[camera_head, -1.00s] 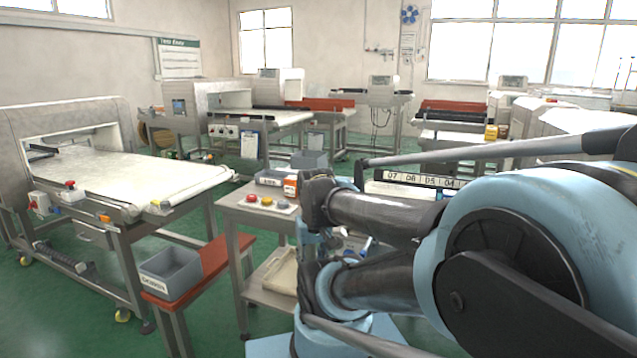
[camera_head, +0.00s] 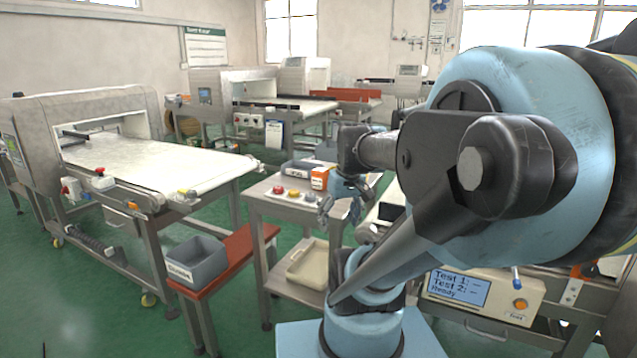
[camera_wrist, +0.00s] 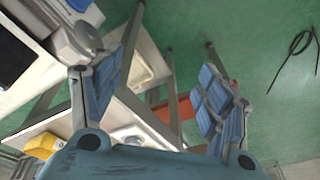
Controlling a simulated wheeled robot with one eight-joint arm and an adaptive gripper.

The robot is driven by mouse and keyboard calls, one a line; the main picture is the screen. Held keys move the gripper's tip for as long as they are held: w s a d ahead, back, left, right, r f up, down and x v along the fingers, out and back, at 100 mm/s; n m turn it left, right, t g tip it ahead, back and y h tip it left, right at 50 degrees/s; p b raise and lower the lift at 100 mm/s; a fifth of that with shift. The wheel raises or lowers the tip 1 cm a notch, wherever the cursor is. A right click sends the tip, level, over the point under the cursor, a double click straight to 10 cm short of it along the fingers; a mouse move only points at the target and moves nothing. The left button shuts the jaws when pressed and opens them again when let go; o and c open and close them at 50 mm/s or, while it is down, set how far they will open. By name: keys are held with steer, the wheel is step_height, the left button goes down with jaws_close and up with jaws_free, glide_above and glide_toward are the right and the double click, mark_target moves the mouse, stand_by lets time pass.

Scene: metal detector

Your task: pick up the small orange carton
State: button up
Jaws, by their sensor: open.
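The small orange carton (camera_head: 320,177), orange with a pale label, stands upright on the small steel table (camera_head: 262,192), at the right end of a grey labelled bin (camera_head: 297,168). My gripper (camera_head: 340,208) is open and empty, just to the right of and below the carton in the head view. I cannot tell its exact distance from the carton. In the wrist view my gripper (camera_wrist: 163,95) has its two blue-padded fingers spread wide, with table legs and green floor behind them. I cannot make out the carton there.
A red bench (camera_head: 240,255) with a grey bin (camera_head: 195,262) stands left. A conveyor (camera_head: 150,160) stands further left. Green floor (camera_head: 100,310) is clear at front left.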

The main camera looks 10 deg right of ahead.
steer(key=w+d+r+n+y, duration=0.1)
steer(key=w+r+n, duration=0.1)
steer(key=w+r, duration=0.45)
steer(key=w+d+r+n+y, duration=0.1)
steer(key=w+r+n, duration=0.15)
steer(key=w, duration=0.65)
steer(key=n+t+y, duration=0.2)
steer(key=n, duration=0.2)
glide_toward(321, 170)
steer(key=x, duration=0.5)
steer(key=shift+w+a+f, duration=0.2)
steer(key=shift+w+a, duration=0.05)
steer(key=shift+w, duration=0.1)
steer(key=shift+x, duration=2.5)
steer(key=shift+d, duration=0.1)
steer(key=c, duration=1.2)
